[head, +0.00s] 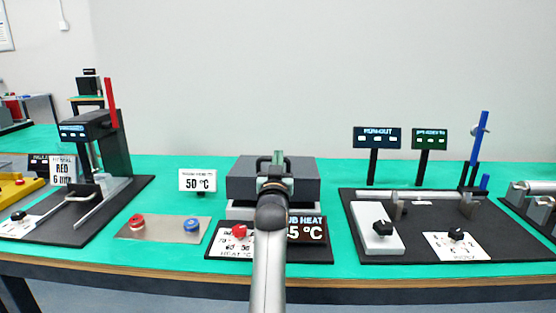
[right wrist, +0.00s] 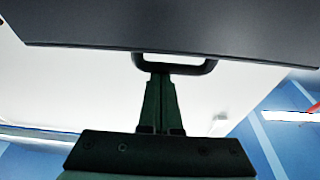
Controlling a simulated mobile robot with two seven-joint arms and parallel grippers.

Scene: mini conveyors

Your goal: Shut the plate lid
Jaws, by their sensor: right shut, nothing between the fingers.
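The hot plate's dark grey lid (head: 305,182) is a broad block above a pale base (head: 236,211) at the middle of the table. My arm hides part of its front, and I cannot tell how far the lid stands from the base. In the right wrist view the lid (right wrist: 90,25) spans the top, with a black loop handle (right wrist: 207,67) on its near edge. My right gripper (head: 278,158) is shut and empty in front of the lid. In the right wrist view its fingertips (right wrist: 161,78) are at the handle; I cannot tell whether they touch. My left gripper is out of view.
A panel with a red knob (head: 239,231) and a heat display (head: 313,230) lie in front of the plate. A 50 °C sign (head: 198,180) and a two-button plate (head: 163,228) stand left.

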